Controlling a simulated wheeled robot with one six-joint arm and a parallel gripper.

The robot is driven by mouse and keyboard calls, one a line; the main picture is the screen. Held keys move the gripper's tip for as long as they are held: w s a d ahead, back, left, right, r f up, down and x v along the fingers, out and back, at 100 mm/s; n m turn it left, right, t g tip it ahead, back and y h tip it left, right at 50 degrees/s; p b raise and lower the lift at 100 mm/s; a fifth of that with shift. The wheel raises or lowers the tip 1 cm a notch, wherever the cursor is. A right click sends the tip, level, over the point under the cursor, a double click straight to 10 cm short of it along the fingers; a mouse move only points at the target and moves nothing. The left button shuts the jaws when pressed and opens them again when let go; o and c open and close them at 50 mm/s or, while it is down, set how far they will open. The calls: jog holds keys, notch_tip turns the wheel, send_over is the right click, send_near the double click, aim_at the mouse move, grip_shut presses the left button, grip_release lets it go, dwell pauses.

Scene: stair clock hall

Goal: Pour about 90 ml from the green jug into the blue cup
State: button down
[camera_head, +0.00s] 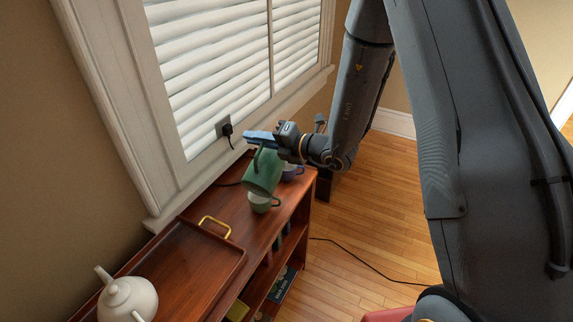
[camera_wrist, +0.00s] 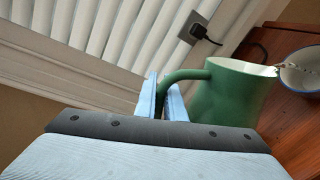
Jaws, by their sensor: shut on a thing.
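The green jug (camera_head: 264,172) is held above the shelf top and tilted. My gripper (camera_head: 262,138) is shut on its handle; in the wrist view the blue fingers (camera_wrist: 163,84) close around the handle of the jug (camera_wrist: 228,98). The blue cup (camera_head: 293,172) stands on the shelf top, partly hidden behind the jug. In the wrist view the jug's spout is at the near rim of the cup (camera_wrist: 302,78), which is pale inside with a blue rim. Small pale specks run from the spout over the cup; I cannot tell surely whether they are liquid. The cup's fill level is unclear.
A small green cup (camera_head: 262,204) stands just below the jug. A wooden tray (camera_head: 180,262) with a brass handle and a white teapot (camera_head: 128,298) are at the left. A plug with a black cord (camera_head: 228,130) is on the wall by the window. Books sit in the shelf below.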

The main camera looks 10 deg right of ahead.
jog(key=shift+w+d+m, duration=0.2)
jog(key=shift+w+m, duration=0.1)
dwell(1.4)
jog(key=shift+s+a+n, duration=0.35)
jog(key=shift+s+n, duration=0.15)
jog(key=shift+s, duration=0.05)
jog(key=shift+s+a+r+n+t, duration=0.15)
jog(key=shift+s+a+r+n, duration=0.1)
jog(key=shift+s+r+n, duration=0.2)
jog(key=shift+s+a+r+n+t, duration=0.15)
jog(key=shift+s+a+r+n, duration=0.1)
jog(key=shift+s+r+n, duration=0.2)
jog(key=shift+f, duration=0.15)
jog(key=shift+s+a+n+t+b, duration=0.15)
jog(key=shift+s+n+t+b, duration=0.15)
jog(key=shift+n, duration=0.2)
